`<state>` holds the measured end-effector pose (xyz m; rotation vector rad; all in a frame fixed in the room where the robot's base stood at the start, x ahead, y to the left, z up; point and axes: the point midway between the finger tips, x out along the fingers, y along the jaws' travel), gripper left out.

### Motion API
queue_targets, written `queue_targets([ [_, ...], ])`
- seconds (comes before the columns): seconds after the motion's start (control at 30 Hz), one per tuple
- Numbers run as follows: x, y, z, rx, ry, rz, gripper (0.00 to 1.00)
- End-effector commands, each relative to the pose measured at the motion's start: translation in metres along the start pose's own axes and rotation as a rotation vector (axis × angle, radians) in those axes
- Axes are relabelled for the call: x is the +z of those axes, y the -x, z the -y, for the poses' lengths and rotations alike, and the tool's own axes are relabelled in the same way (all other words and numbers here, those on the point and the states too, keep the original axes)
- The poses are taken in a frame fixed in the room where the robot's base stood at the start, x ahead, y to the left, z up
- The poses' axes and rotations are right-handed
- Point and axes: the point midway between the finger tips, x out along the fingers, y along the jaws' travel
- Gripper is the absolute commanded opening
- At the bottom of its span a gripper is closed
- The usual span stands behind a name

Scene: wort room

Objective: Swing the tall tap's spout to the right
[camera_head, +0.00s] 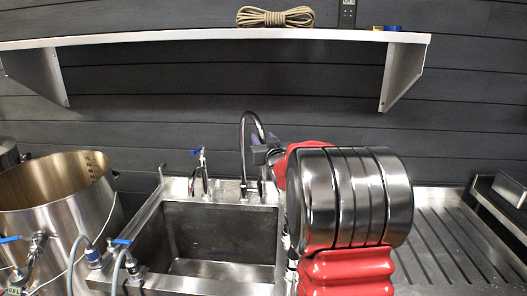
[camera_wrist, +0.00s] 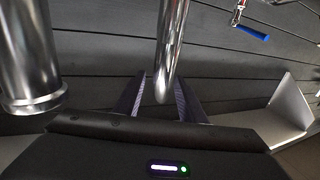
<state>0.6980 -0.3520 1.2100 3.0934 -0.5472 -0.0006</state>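The tall tap (camera_head: 243,140) is a chrome gooseneck at the back of the steel sink. My gripper (camera_head: 262,153) is at its upper part, on the right side of the bend. In the wrist view a narrow chrome pipe (camera_wrist: 170,45) runs down to a curved end between the two fingers of my gripper (camera_wrist: 162,98). The fingers are open, with a gap on each side of the pipe. Which stretch of the tap this is I cannot tell for certain. My arm hides what lies behind it to the right of the tap.
A small tap (camera_head: 200,170) with a blue lever stands left of the tall one. The sink (camera_head: 225,232) is empty. A steel pot (camera_head: 55,205) stands left, a ribbed drainboard (camera_head: 445,245) right. A shelf (camera_head: 200,36) with rope (camera_head: 275,17) is above. A thick chrome cylinder (camera_wrist: 30,50) is close in the wrist view.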

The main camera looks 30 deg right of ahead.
Motion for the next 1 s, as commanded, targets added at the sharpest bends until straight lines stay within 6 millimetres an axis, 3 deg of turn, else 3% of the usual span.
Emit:
queue_targets([
  [0.23, -0.035, 0.000, 0.000, 0.000, 0.000, -0.002, 0.37],
  [0.63, -0.040, -0.001, 0.000, 0.001, 0.000, 0.000, 0.36],
  [1.0, -0.027, 0.011, 0.002, -0.010, 0.138, 0.002, 0.10],
])
